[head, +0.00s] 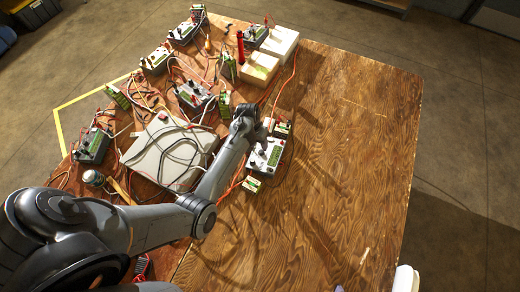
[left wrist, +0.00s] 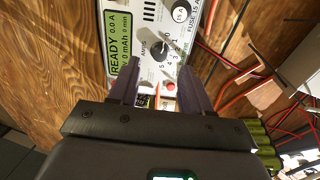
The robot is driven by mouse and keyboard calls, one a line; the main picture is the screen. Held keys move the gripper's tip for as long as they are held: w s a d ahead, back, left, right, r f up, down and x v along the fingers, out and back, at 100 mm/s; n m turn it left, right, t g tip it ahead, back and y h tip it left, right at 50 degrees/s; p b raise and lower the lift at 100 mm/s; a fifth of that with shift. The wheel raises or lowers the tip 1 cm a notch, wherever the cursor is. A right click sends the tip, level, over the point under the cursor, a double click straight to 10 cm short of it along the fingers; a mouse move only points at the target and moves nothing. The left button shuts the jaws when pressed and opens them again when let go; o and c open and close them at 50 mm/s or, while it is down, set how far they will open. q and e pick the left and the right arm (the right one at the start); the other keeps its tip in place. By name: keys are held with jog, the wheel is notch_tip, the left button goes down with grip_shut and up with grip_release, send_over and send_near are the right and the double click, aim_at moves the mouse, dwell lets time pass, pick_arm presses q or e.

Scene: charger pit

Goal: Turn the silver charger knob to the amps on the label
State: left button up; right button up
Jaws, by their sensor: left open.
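The silver charger (head: 266,158) lies on the wooden table near its middle in the head view. In the left wrist view the charger (left wrist: 150,12) shows a green display (left wrist: 121,42) reading READY 0.0 A. Its dark knob (left wrist: 159,51) sits on a dial marked AMPS, with numbers around it; its exact setting is hard to read. My left gripper (head: 256,126) is over the charger. In the left wrist view the left gripper (left wrist: 157,72) is open, its fingertips on either side of the knob's near side, with nothing held. I cannot tell whether they touch it. My right gripper is not in view.
A fuse marked 15 A (left wrist: 182,13) and red wires (left wrist: 232,66) are close to the fingers. A green battery pack (head: 251,184) lies beside the charger. The table's right half (head: 350,150) is clear.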

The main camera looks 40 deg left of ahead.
aim_at(261, 152)
pick_arm(q)
jog(key=shift+w+d+f+b, duration=0.15)
jog(key=shift+d+f, duration=0.1)
jog(key=shift+f, duration=0.9)
jog(key=shift+d+f+b, duration=0.15)
jog(key=shift+d+f, duration=0.05)
jog(key=shift+f, duration=0.9)
grip_shut()
